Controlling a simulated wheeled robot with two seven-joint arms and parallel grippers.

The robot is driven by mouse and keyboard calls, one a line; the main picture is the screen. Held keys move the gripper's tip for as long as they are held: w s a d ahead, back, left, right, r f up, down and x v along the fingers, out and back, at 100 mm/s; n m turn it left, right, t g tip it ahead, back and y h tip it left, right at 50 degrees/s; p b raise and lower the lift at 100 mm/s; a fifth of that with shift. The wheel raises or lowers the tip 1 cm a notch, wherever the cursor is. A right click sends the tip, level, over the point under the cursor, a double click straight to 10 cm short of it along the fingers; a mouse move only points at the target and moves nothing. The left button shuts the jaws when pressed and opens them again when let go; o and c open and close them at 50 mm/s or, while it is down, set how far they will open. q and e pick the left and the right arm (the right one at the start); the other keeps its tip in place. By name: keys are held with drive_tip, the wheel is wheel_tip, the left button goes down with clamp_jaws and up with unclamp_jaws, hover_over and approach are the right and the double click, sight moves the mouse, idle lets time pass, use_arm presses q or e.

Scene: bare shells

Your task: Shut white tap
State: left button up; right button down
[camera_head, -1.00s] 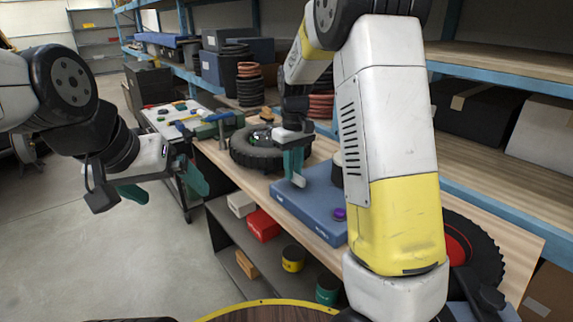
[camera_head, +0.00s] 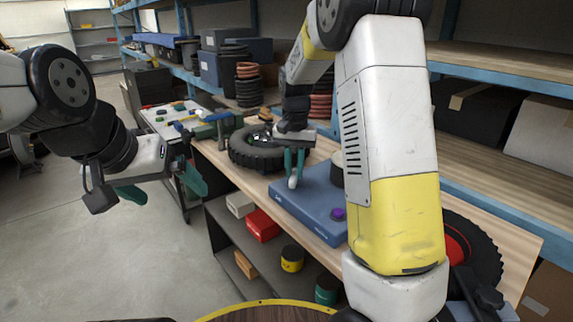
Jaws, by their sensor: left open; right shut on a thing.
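The white tap (camera_head: 292,183) shows as a small pale piece just below my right fingertips, at the left part of a blue box (camera_head: 310,203) on the workbench. My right gripper (camera_head: 293,171) points down from above with its green fingers close together, shut on the white tap. The fingers hide most of the tap, so its exact angle cannot be told. A purple knob (camera_head: 338,214) sits on the same box, nearer its front right. My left gripper (camera_head: 162,188) is open and empty, in the air left of the bench.
A black tyre (camera_head: 256,152) lies on the bench behind the box. My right arm covers part of the bench's right side, where a red-rimmed wheel (camera_head: 468,248) stands. The shelf below holds a red box (camera_head: 262,225) and several tins. The floor at left is clear.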

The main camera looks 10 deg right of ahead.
sight(296, 173)
drive_tip(key=m, duration=0.4)
drive_tip(key=shift+d+m, duration=0.1)
drive_tip(key=shift+m, duration=0.2)
drive_tip(key=shift+s+d+m, duration=0.1)
drive_tip(key=shift+s+m, duration=0.05)
drive_tip(key=shift+m, duration=1.75)
drive_tip(key=c, duration=1.3)
unclamp_jaws()
wheel_tip(296, 173, up, 8)
drive_tip(key=shift+f, duration=0.2)
drive_tip(key=shift+r, duration=0.1)
